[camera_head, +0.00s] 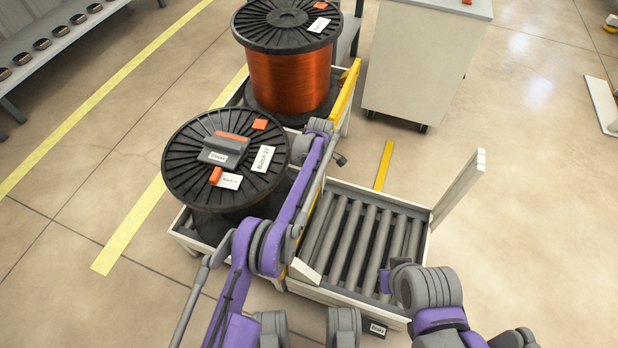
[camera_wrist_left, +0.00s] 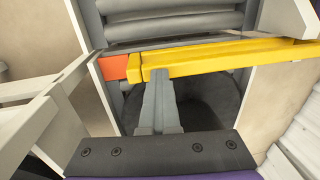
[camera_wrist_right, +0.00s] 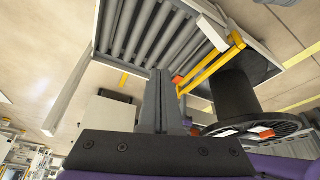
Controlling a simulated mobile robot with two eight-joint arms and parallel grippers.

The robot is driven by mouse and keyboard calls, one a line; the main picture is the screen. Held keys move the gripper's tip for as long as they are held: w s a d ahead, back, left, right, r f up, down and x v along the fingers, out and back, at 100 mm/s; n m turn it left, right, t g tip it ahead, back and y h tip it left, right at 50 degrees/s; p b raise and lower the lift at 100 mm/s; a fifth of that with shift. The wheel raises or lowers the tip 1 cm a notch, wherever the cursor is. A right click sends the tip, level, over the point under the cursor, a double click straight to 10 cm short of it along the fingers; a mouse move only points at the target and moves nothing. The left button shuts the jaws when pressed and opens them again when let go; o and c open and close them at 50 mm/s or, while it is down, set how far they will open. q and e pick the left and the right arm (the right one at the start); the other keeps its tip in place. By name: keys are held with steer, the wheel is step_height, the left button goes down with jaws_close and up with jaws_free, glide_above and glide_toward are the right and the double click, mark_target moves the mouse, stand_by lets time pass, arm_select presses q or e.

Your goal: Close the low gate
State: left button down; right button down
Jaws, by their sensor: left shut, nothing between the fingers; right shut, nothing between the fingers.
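The low gate appears to be the yellow bar (camera_head: 346,92) between the spool cart and the roller bed; my left arm hides part of it in the head view. In the left wrist view a yellow bar (camera_wrist_left: 225,60) with an orange end block (camera_wrist_left: 114,67) runs across the picture. My left gripper (camera_wrist_left: 159,75) is shut and empty, its tips close to the bar; I cannot tell whether they touch. Yellow bars (camera_wrist_right: 210,68) also show in the right wrist view beside the rollers. My right gripper (camera_wrist_right: 158,75) is shut and empty, apart from the bars.
The roller bed (camera_head: 355,240) has a pale upright panel (camera_head: 459,192) on its right. A black spool (camera_head: 180,165) and a copper-wound spool (camera_head: 290,82) stand on the left cart. A grey cabinet (camera_head: 420,70) stands behind.

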arm_select(q)
steer(key=shift+f, duration=0.7)
steer(key=shift+d, duration=0.1)
step_height(320, 180, up, 12)
steer(key=w, duration=0.1)
steer(key=shift+w+d+p, duration=0.2)
steer(key=shift+p, duration=0.15)
